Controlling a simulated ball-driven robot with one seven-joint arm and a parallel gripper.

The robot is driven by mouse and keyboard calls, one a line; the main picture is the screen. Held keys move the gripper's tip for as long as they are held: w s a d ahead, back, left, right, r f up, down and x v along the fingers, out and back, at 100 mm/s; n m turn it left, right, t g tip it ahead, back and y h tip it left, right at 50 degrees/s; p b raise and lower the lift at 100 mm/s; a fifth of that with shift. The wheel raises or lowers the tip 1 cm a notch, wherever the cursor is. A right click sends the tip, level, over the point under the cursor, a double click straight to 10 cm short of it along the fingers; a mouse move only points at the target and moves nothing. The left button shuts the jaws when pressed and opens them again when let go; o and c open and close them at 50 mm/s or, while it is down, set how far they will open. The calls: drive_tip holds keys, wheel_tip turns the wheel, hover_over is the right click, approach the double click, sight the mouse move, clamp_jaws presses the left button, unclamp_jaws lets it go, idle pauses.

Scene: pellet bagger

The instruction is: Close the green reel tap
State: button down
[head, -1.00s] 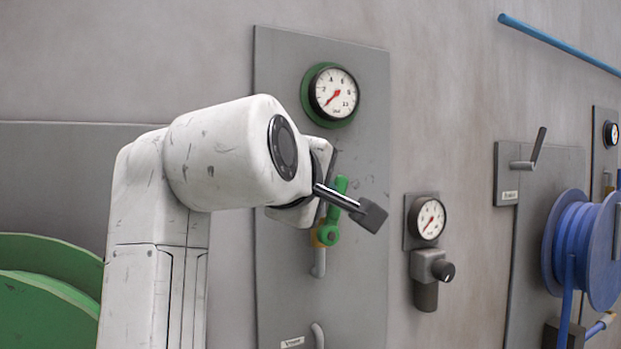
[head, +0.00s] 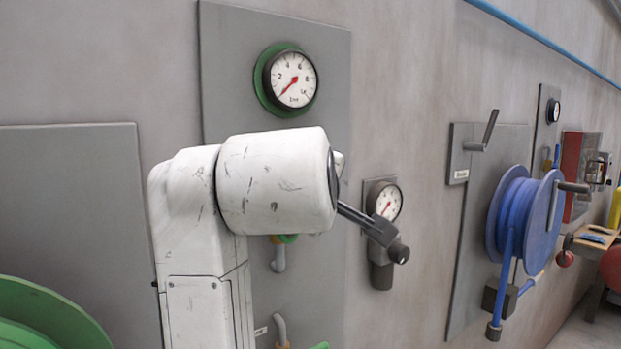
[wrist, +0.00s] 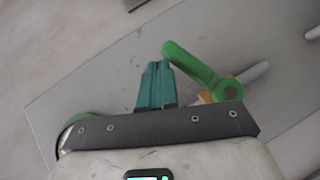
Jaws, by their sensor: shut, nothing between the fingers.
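The green tap lever (wrist: 195,68) shows in the wrist view, slanting up and left from its round hub (wrist: 230,90). Brass-coloured fitting shows beside the hub, and a grey pipe (wrist: 256,71) runs up and right from it. My gripper (wrist: 157,66) is shut and empty, its teal fingertips just left of the lever's free end. I cannot tell whether they touch it. In the head view my arm hides the gripper and most of the tap; only a sliver of green (head: 288,239) shows below my wrist. The green reel (head: 45,318) is at the lower left.
A grey panel (head: 225,60) carries the tap and a green-rimmed gauge (head: 290,79). To the right are a smaller gauge (head: 385,201) with a dark regulator, a grey lever (head: 487,133) and a blue reel (head: 525,215). Bare wall lies between the panels.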

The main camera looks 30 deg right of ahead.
drive_tip(key=shift+d+f+p, duration=0.6)
drive_tip(key=shift+d+f, duration=0.2)
drive_tip(key=shift+f, duration=0.15)
